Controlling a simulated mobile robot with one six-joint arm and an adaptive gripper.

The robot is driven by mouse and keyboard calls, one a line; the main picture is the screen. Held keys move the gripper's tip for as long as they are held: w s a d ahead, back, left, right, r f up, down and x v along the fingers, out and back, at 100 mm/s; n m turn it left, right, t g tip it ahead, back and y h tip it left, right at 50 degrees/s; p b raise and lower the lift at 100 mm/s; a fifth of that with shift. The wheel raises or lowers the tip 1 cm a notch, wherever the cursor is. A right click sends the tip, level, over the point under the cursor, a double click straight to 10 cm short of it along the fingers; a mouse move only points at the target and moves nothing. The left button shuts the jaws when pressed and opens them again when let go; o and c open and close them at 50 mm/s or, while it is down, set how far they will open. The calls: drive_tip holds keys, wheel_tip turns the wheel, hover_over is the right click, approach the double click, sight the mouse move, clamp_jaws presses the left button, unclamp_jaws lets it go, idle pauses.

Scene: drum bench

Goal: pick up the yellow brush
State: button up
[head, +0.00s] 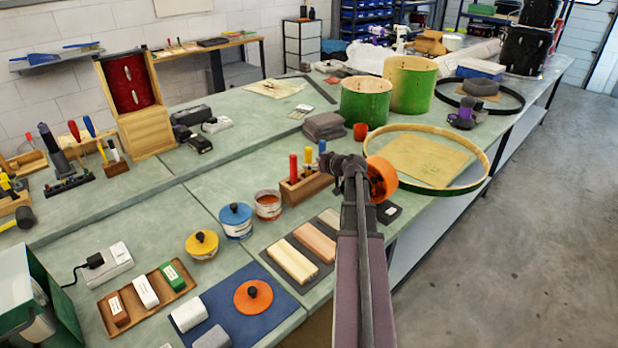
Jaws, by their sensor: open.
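The yellow brush (308,156) stands upright in a wooden block (303,190), between a red-handled one (293,168) and a blue-handled one (322,150). Only its upper part shows; its lower end is hidden. The dark end of my arm with my gripper (341,172) is just right of the block, close to the blue handle in the picture. My gripper is open, with nothing seen in it. Its fingers are small and partly hidden by my own wrist, so the gap to the brush cannot be judged.
Left of the block stand an open jar (268,206), a blue-lidded jar (236,221) and a yellow-lidded jar (201,245). Wood-toned bars (291,260) lie in front. A hoop (470,188), green drum shells (366,103) and folded grey cloths (325,126) are behind and right.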

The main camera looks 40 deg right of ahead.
drive_tip(key=shift+b+x, duration=0.35)
drive_tip(key=shift+x, duration=1)
drive_tip(key=c, duration=0.9)
